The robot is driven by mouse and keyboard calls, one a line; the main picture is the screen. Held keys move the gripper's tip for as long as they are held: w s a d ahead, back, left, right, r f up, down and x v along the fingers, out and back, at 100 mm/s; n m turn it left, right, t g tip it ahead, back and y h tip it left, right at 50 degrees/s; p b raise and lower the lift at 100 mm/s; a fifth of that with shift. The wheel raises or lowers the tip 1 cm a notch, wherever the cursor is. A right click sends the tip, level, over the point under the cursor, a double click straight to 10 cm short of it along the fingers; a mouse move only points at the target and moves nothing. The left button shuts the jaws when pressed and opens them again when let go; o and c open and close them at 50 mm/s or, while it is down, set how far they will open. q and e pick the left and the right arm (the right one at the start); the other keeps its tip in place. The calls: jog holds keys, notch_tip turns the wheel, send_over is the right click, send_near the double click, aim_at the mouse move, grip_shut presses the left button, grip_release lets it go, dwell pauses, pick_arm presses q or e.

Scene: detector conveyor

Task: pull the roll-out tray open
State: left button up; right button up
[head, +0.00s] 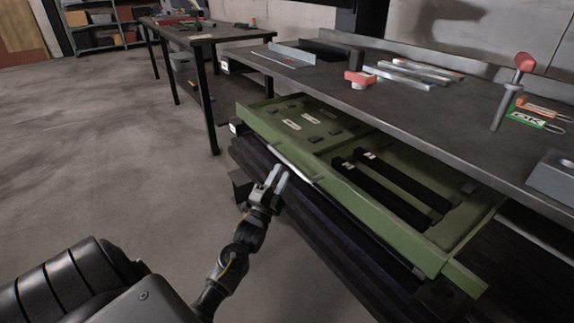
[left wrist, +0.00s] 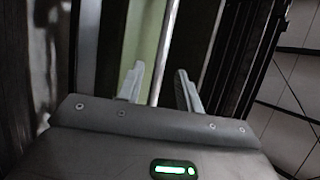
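The green roll-out tray (head: 328,172) sticks partway out from under the dark bench top, with its rear part hidden beneath the bench. A thin pale handle bar (head: 292,164) runs along its front edge; it also shows in the left wrist view as a light rod (left wrist: 166,52). My left gripper (head: 277,177) is at the tray's front, close to the handle bar. In the left wrist view its two fingers (left wrist: 159,88) are apart, with the rod passing through the gap between them; I see no clear contact. My right gripper is in neither view.
Two black bars (head: 394,188) and several small labelled pieces lie in the tray. On the bench top (head: 440,125) are metal bars, a red-headed tool (head: 513,90) and a grey block (head: 552,175). Another table (head: 205,33) stands behind. The floor (head: 110,150) to the left is clear.

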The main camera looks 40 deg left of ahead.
aim_at(287, 160)
pick_arm(q)
jog(key=shift+b+x, duration=0.3)
jog(key=shift+x, duration=2.3)
grip_shut()
